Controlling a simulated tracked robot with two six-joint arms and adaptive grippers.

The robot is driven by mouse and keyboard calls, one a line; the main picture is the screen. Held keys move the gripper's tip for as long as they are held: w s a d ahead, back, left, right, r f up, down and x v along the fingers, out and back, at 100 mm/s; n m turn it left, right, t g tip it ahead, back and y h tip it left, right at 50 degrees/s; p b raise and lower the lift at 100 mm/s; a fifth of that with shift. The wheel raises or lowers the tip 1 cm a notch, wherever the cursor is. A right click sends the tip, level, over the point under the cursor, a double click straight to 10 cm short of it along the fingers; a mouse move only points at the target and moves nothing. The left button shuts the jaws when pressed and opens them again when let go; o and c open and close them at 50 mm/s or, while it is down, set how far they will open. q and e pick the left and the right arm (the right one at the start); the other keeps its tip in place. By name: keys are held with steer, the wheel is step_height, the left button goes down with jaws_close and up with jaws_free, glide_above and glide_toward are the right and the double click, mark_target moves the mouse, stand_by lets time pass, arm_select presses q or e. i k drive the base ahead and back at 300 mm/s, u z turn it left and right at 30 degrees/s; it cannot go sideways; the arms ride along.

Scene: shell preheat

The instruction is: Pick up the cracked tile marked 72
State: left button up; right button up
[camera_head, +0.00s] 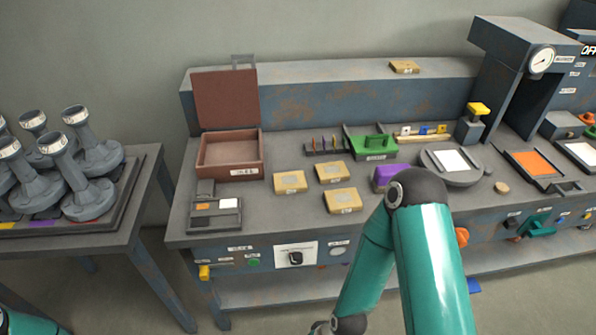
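Three tan tiles lie on the grey bench: one at the left (290,182), one at the back (331,172) and one in front (342,201). Another tan tile (404,67) lies on the raised back ledge. Each has a small pale label, too small to read, so I cannot tell which is marked 72. No crack can be made out. A teal arm of mine rises in front of the bench, to the right of the front tile. Part of another shows at the bottom left corner. Neither gripper is visible.
An open brown box (229,154) stands behind the left tile. A green holder (371,143) and a partly hidden purple block (386,175) stand nearby. A round plate with a white square (452,160) and a gauge press (520,60) are to the right.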

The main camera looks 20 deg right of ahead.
mark_target(333, 173)
steer(key=z, duration=1.3)
steer(key=i, duration=0.1)
steer(key=u, duration=2.45)
steer(key=k, duration=1.55)
steer(key=z, duration=1.1)
steer(key=i, duration=1.15)
steer(key=u, duration=0.05)
